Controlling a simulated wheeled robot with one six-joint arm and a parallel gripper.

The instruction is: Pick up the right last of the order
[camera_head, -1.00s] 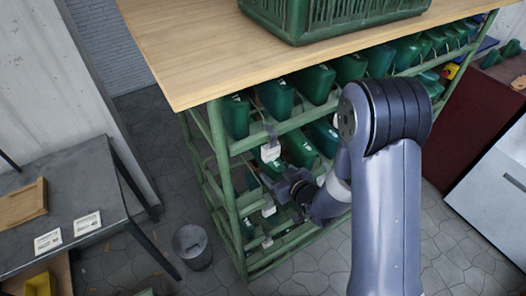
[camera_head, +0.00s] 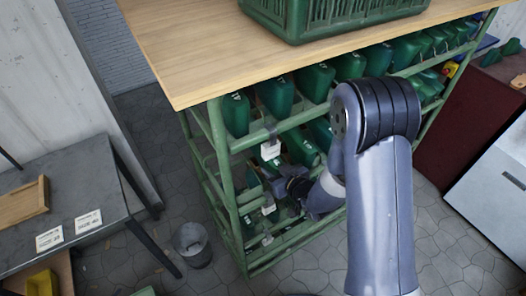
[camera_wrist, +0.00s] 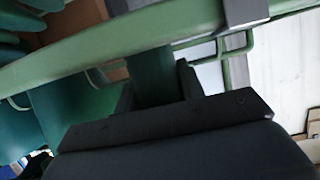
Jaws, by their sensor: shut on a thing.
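Green lasts sit in rows in the green rack, with a top row (camera_head: 274,97) and a lower row (camera_head: 300,146) showing in the head view. My gripper (camera_head: 280,187) is at the rack's near-left end, below the lower row and partly hidden by a rail and my arm. In the wrist view, my gripper (camera_wrist: 156,84) has its two dark fingers on either side of a green last (camera_wrist: 150,70), shut on it. The head view does not show this last clearly. I cannot tell whether it is a right last.
A green rack rail (camera_wrist: 110,42) crosses close above the held last in the wrist view. White label tags (camera_head: 270,151) hang on the rails. A green crate (camera_head: 330,18) stands on the wooden top (camera_head: 190,50). A bucket (camera_head: 192,244) and grey table (camera_head: 70,195) stand left.

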